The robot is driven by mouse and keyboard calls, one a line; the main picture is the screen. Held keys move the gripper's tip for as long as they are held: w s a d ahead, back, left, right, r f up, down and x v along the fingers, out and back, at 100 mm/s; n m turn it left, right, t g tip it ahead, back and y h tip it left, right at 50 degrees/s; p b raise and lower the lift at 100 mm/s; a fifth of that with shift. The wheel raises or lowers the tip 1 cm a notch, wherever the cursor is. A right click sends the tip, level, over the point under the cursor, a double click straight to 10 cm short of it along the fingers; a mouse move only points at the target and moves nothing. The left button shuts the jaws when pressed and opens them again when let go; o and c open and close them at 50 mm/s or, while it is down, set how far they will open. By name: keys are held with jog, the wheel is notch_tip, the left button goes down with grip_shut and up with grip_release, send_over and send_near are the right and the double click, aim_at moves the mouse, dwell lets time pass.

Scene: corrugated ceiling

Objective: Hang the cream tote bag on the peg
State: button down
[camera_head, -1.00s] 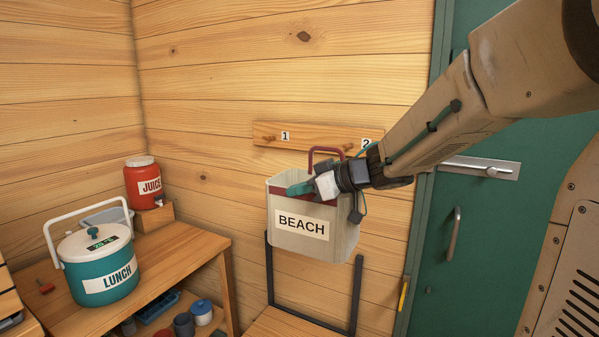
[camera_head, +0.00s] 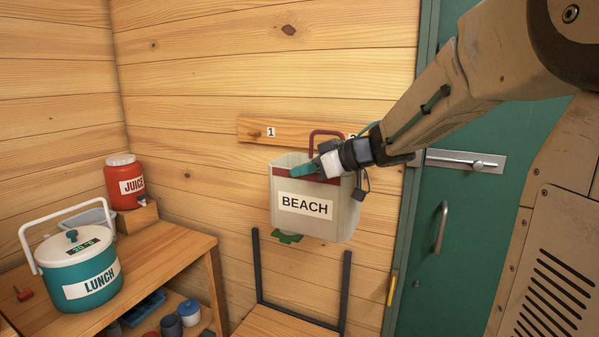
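The cream tote bag (camera_head: 308,228) with a "BEACH" label, dark red band and dark red handle (camera_head: 325,134) is off the ground, roughly upright, in front of the wooden wall. My gripper (camera_head: 303,168) reaches in from the right, its teal fingers at the bag's top rim by the red band. It seems shut on the bag there. The handle loop rises behind my gripper, in front of the peg board (camera_head: 300,132). Peg 1 (camera_head: 255,133) is bare beside its "1" label. The "2" label is partly covered by my arm; peg 2 is not clearly visible.
A chair (camera_head: 345,295) with a dark frame stands below the bag. A green thing (camera_head: 288,238) shows partly under the bag. The table at left bears a LUNCH cooler (camera_head: 88,265) and a red JUICE jug (camera_head: 125,183). A green door (camera_head: 470,215) is at right.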

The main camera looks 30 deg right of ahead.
jog(key=w+d+f, duration=0.2)
jog(key=w+d, duration=0.2)
jog(key=d, duration=0.1)
dwell(0.8)
dwell(0.6)
